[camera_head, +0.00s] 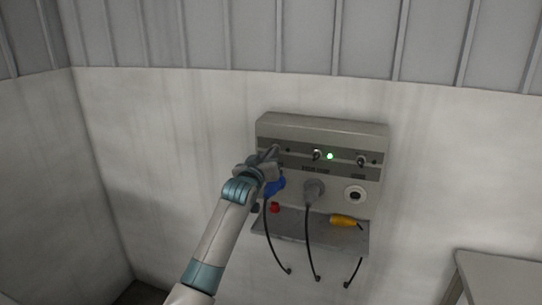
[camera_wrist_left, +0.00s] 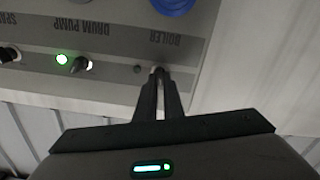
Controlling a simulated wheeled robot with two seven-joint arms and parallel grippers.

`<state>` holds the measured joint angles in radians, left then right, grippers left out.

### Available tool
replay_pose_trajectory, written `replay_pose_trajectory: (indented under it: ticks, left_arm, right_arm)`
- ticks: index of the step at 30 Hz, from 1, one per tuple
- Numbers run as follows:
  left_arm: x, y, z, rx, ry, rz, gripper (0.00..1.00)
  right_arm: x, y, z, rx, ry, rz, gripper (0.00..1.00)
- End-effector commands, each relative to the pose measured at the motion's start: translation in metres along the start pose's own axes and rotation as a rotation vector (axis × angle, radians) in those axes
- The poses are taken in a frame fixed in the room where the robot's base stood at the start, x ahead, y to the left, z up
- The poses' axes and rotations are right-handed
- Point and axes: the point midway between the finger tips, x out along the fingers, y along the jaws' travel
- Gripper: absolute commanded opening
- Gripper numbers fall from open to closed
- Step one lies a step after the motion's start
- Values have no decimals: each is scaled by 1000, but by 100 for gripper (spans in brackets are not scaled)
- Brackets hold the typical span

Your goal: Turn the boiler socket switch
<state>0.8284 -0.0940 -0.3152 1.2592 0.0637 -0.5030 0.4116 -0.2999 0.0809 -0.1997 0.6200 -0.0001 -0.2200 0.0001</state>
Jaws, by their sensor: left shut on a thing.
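The grey socket panel (camera_head: 322,122) is on the wall in the head view. My left gripper (camera_head: 272,152) is at its upper left switch and hides most of it. In the left wrist view the picture is upside down; my left gripper (camera_wrist_left: 160,80) is shut on the boiler switch (camera_wrist_left: 158,70) beside the BOILER label (camera_wrist_left: 166,39). Only a bit of the switch shows between the fingertips, so its angle cannot be told. A dark, unlit lamp (camera_wrist_left: 137,69) is beside it. The blue boiler plug (camera_head: 275,186) sits below the gripper. My right gripper is not in view.
The drum pump switch (camera_head: 317,154) has a lit green lamp (camera_head: 330,156) beside it. A third switch (camera_head: 361,160) is at right. A table (camera_head: 500,268) stands at lower right.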

Motion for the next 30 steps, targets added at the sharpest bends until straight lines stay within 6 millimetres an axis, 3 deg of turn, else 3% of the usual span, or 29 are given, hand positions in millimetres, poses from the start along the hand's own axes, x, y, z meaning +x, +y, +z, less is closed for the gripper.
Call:
replay_pose_trajectory:
  ticks: [10,27,28,30]
  left_arm:
    - [0,-1,2,-202,-3,-1,0]
    - [0,-1,2,-243,-2,-1,0]
    - [0,-1,1,-243,-2,-1,15]
    - [0,-1,1,-242,-2,-1,27]
  right_arm:
    - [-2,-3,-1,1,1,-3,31]
    - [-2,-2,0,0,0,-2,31]
    - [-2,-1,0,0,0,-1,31]
    - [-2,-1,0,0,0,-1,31]
